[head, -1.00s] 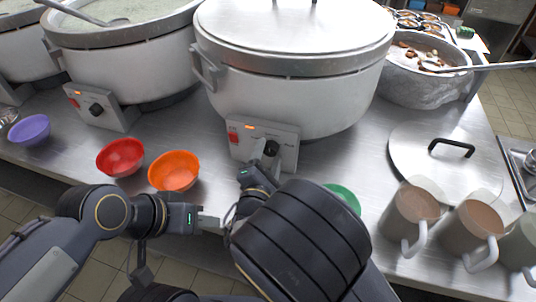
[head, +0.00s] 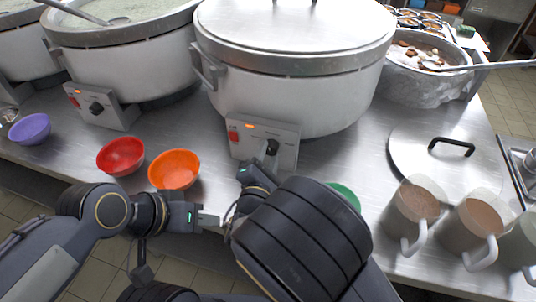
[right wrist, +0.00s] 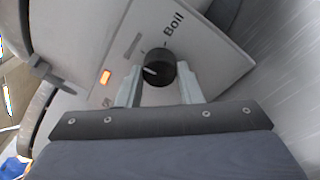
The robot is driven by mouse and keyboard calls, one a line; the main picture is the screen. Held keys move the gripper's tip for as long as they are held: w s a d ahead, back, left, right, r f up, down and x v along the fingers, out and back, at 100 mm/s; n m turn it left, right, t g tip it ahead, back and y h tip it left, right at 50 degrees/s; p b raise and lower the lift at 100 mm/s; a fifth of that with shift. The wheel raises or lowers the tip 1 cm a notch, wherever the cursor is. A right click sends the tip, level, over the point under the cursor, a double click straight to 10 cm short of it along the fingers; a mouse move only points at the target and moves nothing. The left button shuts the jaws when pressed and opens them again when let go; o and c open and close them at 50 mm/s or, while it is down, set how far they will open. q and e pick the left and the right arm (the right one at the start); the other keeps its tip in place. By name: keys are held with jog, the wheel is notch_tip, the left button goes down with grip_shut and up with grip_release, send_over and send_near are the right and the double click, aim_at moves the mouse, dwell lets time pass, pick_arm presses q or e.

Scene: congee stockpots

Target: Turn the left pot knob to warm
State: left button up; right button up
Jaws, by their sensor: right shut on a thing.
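The lidded pot (head: 290,95) in the middle of the head view has a front panel with a black knob (head: 272,147), a lit orange lamp and a red switch. My right gripper (right wrist: 160,84) has a finger on each side of this knob (right wrist: 160,66) and is shut on it. In the right wrist view the knob's white mark points left, away from the word "Boil". Another pot (head: 130,65) to its left holds pale congee and has its own black knob (head: 96,108), untouched. My left gripper (head: 208,219) is near the counter's front edge, seen side-on; its opening is unclear.
Red (head: 120,156), orange (head: 174,169) and purple (head: 30,129) bowls stand along the front. A green bowl (head: 345,195) is partly behind my right arm. A loose lid (head: 440,150), several mugs (head: 410,215) and a pan with a ladle (head: 425,75) are on the right.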

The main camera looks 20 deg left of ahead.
jog(key=n, duration=0.3)
jog(key=shift+r+p, duration=0.1)
jog(key=shift+p, duration=0.2)
jog(key=n, duration=0.2)
jog(key=shift+n+g+p, duration=0.3)
jog(key=shift+p, duration=0.1)
jog(key=n+p, duration=0.2)
jog(key=n, duration=0.2)
jog(key=shift+h, duration=0.3)
jog(key=shift+n+p, duration=0.7)
jog(key=shift+n, duration=0.7)
jog(key=o, duration=1)
jog(key=shift+s+r+b, duration=0.15)
jog(key=shift+s+b, duration=0.05)
jog(key=shift+s, duration=1.75)
jog(key=shift+s+r+b, duration=0.1)
jog(key=shift+s+b, duration=0.1)
jog(key=shift+s, duration=1.75)
